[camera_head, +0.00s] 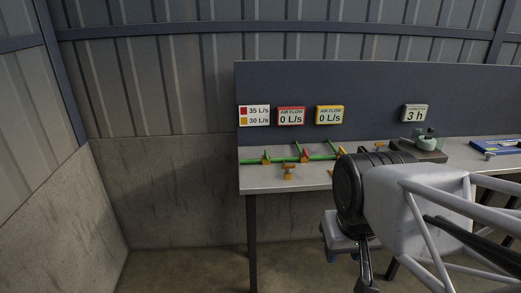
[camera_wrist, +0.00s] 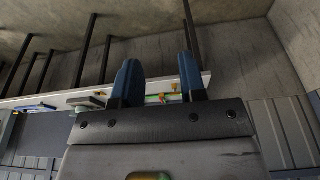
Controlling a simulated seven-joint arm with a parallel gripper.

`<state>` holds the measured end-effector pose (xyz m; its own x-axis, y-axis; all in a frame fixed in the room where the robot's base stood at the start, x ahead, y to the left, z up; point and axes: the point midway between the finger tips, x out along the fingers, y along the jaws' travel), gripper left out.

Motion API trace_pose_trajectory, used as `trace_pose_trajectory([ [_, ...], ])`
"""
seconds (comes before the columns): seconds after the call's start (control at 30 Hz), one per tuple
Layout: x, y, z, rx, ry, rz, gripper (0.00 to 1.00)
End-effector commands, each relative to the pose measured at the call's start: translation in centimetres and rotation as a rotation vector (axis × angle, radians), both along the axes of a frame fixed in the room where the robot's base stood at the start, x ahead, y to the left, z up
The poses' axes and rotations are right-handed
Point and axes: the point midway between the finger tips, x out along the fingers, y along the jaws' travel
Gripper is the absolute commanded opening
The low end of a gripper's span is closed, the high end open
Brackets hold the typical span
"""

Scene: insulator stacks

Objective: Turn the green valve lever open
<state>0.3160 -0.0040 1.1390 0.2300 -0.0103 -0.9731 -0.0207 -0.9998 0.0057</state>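A green pipe (camera_head: 282,158) runs along the left part of the table top. Thin green upright pieces (camera_head: 298,147) rise from it; they are too small to tell for sure which is the valve lever or how it is set. A red piece (camera_head: 305,154) and orange fittings (camera_head: 265,158) sit along the pipe. An orange valve-like part (camera_head: 288,172) stands in front of it. My gripper (camera_wrist: 159,62) is open and empty, its blue fingers apart. The green pipe shows between them, at a distance (camera_wrist: 158,98).
The grey table (camera_head: 258,182) stands against a dark blue back panel (camera_head: 370,88). Two air flow signs, red (camera_head: 291,116) and yellow (camera_head: 329,115), read 0 L/s. The floor left of the table is clear.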

Motion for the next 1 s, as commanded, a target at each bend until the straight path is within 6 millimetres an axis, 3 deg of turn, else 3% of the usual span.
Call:
trace_pose_trajectory([
  [0.17,0.9,0.0,0.4,0.0,0.003,0.0,0.38],
  [0.37,3.5,0.1,1.6,0.001,0.014,0.001,0.38],
  [1.0,18.2,0.6,5.7,0.004,0.062,0.005,0.38],
])
